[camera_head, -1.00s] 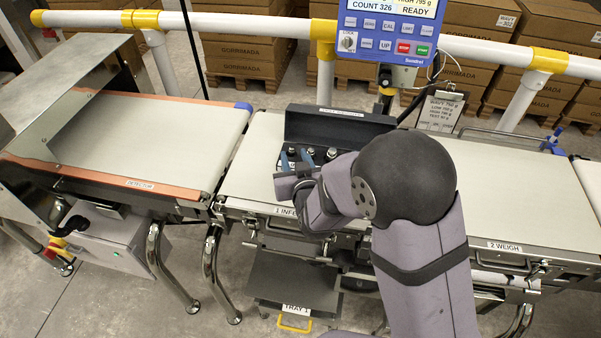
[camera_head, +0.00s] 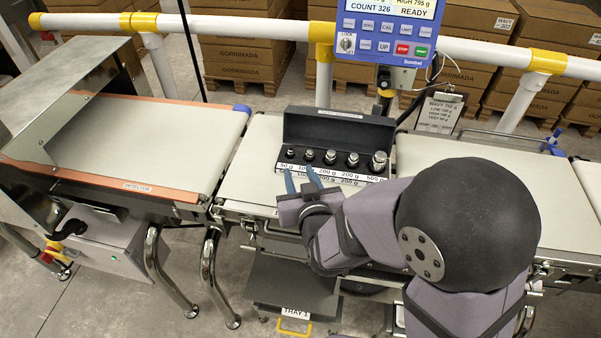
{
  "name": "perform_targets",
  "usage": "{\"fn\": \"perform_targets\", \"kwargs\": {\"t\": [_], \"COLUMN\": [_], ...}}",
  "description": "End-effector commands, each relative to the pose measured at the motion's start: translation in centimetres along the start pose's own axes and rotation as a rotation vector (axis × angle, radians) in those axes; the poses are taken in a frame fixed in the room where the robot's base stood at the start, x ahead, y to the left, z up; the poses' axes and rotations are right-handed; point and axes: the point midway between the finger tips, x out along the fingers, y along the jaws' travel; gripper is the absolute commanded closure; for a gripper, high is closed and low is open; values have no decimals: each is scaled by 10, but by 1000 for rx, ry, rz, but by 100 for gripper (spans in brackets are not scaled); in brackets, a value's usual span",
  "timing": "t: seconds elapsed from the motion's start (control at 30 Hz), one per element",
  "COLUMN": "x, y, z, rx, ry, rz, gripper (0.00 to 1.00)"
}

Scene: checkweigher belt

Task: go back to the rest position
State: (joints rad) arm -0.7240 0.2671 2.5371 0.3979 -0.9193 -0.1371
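My gripper (camera_head: 302,182) is in front of the open weight case, at its lower left. Its two blue fingers stand apart, with nothing visible between them. The tips are close to the case's label strip; I cannot tell whether they touch it. My arm covers part of the weigh belt and the conveyor's front edge.
The blue control panel (camera_head: 388,35) hangs above the rail behind the belt, with a clipboard (camera_head: 439,112) beside it. The detector belt (camera_head: 160,140) at the left is empty. The visible weigh belt (camera_head: 500,160) is clear. Tray 1 (camera_head: 292,290) sits below. A white guard rail (camera_head: 240,27) runs behind.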

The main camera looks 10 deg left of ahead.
Motion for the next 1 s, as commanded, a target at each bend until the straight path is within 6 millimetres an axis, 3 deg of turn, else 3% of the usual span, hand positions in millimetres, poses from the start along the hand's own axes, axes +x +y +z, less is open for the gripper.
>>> {"fn": "perform_targets", "kwargs": {"t": [0.33,0.57,0.77,1.0], "x": [0,-11,-48,-126], "y": [9,48,95,147], "z": [-1,0,6,10], "rx": [21,108,208,334], "ry": [-44,-240,-483,-778], "rz": [7,39,92,191], "gripper": [69,69,69,69]}}
